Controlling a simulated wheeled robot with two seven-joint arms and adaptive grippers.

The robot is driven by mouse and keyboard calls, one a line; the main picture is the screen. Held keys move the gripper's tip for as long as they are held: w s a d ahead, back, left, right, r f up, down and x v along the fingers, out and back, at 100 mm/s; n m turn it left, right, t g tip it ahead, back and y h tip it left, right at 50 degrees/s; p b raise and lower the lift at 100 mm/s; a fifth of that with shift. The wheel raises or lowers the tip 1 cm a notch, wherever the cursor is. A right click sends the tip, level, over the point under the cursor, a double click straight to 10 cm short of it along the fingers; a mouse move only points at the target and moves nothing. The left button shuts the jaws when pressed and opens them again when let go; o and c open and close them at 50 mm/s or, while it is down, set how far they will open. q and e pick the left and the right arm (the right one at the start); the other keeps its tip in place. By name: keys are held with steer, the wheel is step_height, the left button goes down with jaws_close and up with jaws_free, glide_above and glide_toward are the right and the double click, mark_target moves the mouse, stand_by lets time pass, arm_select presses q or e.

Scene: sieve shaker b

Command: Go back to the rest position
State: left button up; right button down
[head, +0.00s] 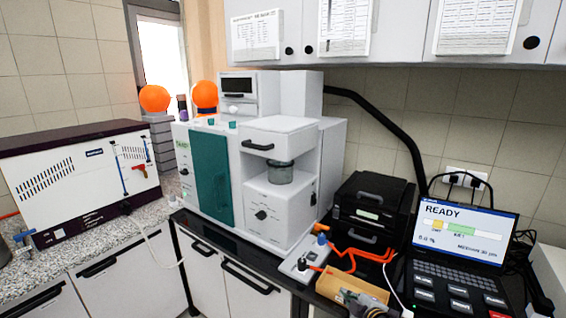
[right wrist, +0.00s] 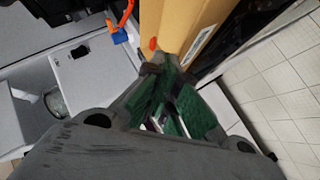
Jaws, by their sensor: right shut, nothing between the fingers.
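My right gripper (right wrist: 165,78) is shut in the right wrist view, its green-padded fingers together with nothing between them. The tips are close to a tan box (right wrist: 190,32) with a white label; I cannot tell if they touch. In the head view only a small dark part of the gripper (head: 374,311) shows at the bottom edge, by the tan open box (head: 345,290). The sieve shaker (head: 262,165) stands on the dark bench, with a clear round vessel (head: 280,173) in its opening. My left gripper is in neither view.
A white control box (head: 304,265) with orange cables lies on the bench front. A black case (head: 371,208) and a laptop (head: 462,235) reading READY stand at the right. A white instrument (head: 82,180) stands at the left. Wall cabinets (head: 400,35) hang above.

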steer(key=s+d+f+m+g+h, duration=0.1)
steer(key=s+f+m+g, duration=0.2)
steer(key=s, duration=0.6)
steer(key=s+f+m+g+h, duration=0.1)
steer(key=s+m+g, duration=0.3)
steer(key=s, duration=0.5)
steer(key=s+d+f+m+g, duration=0.1)
steer(key=s+m+g, duration=0.1)
steer(key=s+m, duration=0.5)
steer(key=s+f+n+g, duration=0.1)
steer(key=s+f, duration=0.1)
steer(key=f, duration=1.5)
steer(key=s+f+n, duration=0.1)
steer(key=s+f, duration=0.2)
steer(key=f, duration=1.4)
steer(key=s+d+f, duration=0.2)
steer(key=s+f, duration=0.8)
steer(key=s+d+f+g, duration=0.1)
steer(key=s+d+f, duration=0.1)
steer(key=s+f, duration=0.7)
steer(key=shift+s+f+h, duration=0.3)
steer(key=shift+s+f, duration=0.1)
steer(key=shift+s, duration=0.9)
steer(key=shift+a, duration=0.1)
